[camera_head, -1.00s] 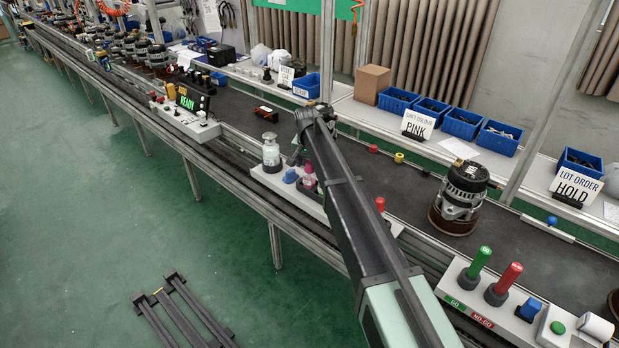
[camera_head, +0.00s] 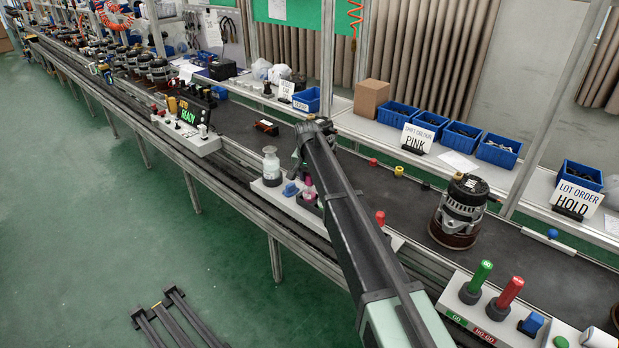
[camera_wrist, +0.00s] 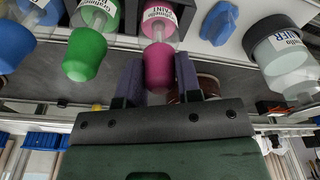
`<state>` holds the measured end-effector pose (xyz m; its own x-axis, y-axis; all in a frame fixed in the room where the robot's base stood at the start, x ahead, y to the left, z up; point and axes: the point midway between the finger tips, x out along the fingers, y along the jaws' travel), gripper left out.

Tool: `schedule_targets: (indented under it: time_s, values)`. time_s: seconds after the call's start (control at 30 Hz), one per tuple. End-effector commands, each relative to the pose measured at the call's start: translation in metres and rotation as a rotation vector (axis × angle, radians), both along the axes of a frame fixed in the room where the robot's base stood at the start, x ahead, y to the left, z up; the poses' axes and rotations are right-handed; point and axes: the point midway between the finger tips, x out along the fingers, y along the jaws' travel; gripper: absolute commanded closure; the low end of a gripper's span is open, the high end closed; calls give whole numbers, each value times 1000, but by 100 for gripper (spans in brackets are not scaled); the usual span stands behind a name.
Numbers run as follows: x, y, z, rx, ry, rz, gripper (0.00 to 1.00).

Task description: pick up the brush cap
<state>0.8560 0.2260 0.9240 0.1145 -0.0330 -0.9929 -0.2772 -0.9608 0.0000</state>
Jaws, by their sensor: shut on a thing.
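In the head view, the pink cap (camera_head: 308,181) shows just left of my arm, which hides most of the gripper. A green cap (camera_wrist: 86,55) and a blue cap (camera_wrist: 14,50) are beside it in the wrist view.
An alternator (camera_head: 459,211) stands on the dark conveyor. A sign reads PINK (camera_head: 417,137). Green (camera_head: 480,277) and red (camera_head: 508,293) gauges stand at the front right.

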Motion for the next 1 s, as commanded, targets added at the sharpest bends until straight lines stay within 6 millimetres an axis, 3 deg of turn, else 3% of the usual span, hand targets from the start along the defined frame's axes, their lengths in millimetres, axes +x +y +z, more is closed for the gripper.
schedule_targets:
  time_s: [0.27, 0.6, 0.7, 0.83, 1.0]
  values:
    - [0, 0, 54, 0, 0, 0, 90]
    - [0, 0, 166, 0, -1, 0, 90]
    - [0, 0, 186, 0, -1, 0, 90]
    - [0, 0, 196, 0, -1, 0, 90]
    - [0, 0, 194, 0, -1, 0, 90]
